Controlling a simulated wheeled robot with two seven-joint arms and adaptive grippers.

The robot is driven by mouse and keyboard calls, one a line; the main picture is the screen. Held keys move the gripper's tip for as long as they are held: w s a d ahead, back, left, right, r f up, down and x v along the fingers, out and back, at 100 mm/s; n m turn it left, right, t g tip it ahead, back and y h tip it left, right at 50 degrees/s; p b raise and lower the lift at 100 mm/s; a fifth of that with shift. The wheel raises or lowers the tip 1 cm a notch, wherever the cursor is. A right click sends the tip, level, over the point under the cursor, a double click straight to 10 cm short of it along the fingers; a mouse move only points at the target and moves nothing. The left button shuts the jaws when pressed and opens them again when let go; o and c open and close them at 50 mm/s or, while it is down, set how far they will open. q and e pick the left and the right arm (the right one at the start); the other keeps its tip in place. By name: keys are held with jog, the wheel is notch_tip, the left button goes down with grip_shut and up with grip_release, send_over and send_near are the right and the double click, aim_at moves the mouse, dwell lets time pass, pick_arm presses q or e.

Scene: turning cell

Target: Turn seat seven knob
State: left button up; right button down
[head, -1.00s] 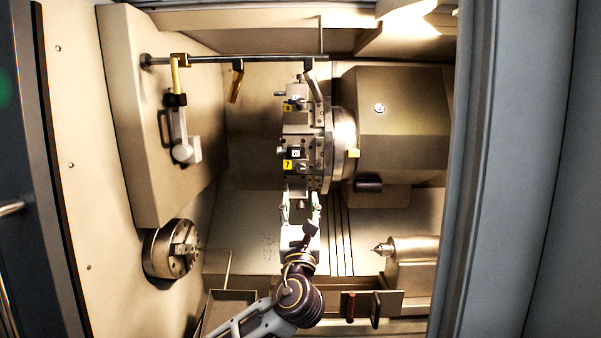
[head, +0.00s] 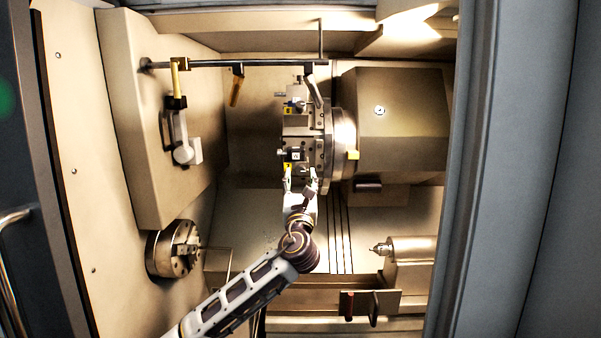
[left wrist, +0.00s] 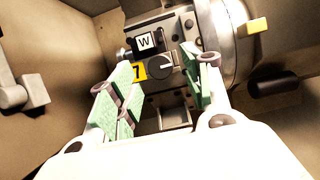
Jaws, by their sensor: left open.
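The seat seven knob (left wrist: 160,69) is a dark round knob with a pale pointer line, in the left wrist view. It sits on the turret's metal face, right of a yellow label with a 7 (left wrist: 139,71). My left gripper (left wrist: 160,84) is open, its green-padded fingers on either side of the knob in the picture. I cannot tell whether they touch it. In the head view my left gripper (head: 301,178) reaches up to the turret (head: 318,148) from below and hides most of the knob. My right gripper is not in view.
A block marked W (left wrist: 145,41) sits just above the knob. A yellow tab (head: 352,155) juts out at the turret's right. A chuck (head: 174,250) is at lower left, a pointed tailstock (head: 410,258) at lower right. A rail (head: 210,63) crosses above.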

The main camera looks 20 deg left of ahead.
aim_at(301, 170)
pick_arm(q)
jog(key=shift+x, duration=1.3)
jog(key=c, duration=1)
